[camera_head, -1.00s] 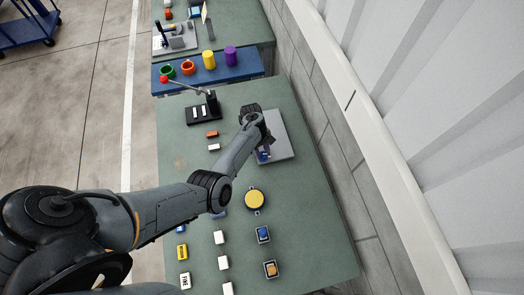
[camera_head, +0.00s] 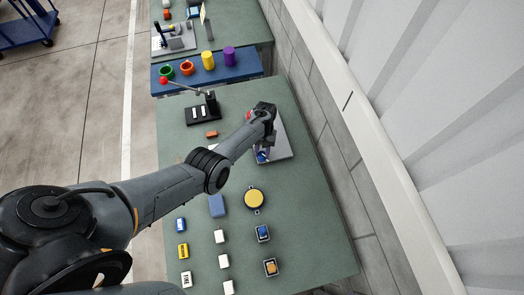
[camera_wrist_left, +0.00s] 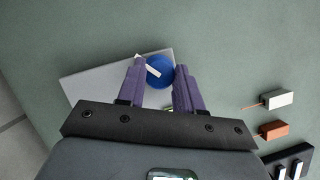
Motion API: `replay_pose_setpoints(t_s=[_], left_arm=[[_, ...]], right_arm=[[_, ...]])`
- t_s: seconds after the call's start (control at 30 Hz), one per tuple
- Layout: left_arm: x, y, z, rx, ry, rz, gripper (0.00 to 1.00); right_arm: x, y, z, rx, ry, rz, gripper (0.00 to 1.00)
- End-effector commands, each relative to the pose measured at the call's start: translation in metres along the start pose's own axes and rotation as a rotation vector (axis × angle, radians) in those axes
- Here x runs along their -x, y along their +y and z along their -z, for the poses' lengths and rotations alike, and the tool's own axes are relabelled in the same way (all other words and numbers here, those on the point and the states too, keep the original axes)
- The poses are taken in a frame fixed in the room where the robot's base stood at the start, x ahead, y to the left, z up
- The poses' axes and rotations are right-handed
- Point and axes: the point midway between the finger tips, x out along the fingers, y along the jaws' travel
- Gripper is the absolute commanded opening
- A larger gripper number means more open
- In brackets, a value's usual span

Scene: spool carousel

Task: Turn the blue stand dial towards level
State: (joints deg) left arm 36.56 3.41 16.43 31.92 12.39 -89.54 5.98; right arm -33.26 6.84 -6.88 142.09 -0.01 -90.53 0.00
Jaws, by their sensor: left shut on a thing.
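The blue dial (camera_wrist_left: 160,70) with a white pointer bar (camera_wrist_left: 148,65) sits on a light grey plate (camera_wrist_left: 85,86). In the left wrist view the bar slants from upper left to lower right. The purple fingers of my left gripper (camera_wrist_left: 159,82) are on both sides of the dial and shut on it. In the head view my left gripper (camera_head: 263,152) is low over the grey plate (camera_head: 279,139), with a little of the blue dial (camera_head: 263,157) showing below my wrist. My right gripper is not in view.
A yellow round piece (camera_head: 254,198) and several small blocks lie nearer on the green table. A black stand with a lever (camera_head: 203,113) and an orange-brown block (camera_head: 211,134) are to the left. A wall runs along the right.

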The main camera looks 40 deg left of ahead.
Motion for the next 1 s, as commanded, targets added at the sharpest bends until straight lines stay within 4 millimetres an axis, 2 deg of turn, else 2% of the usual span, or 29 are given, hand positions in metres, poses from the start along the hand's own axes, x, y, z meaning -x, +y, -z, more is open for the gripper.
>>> replay_pose_setpoints(t_s=[0.57, 0.6, 0.73, 1.0], left_arm=[[-0.0005, -0.0006, 0.0014, -0.031, 0.006, 0.013, 0.05], [-0.0005, -0.0006, 0.0015, -0.03, 0.006, 0.013, 0.4], [-0.0004, -0.0004, 0.0011, -0.03, 0.004, 0.013, 0.6], [0.0001, 0.0001, 0.0005, -0.031, 0.002, 0.013, 0.6]], right_arm=[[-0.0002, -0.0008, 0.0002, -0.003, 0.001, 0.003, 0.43], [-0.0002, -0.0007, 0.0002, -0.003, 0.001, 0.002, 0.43], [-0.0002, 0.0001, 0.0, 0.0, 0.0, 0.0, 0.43], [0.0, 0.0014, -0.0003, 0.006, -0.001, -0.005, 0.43]])
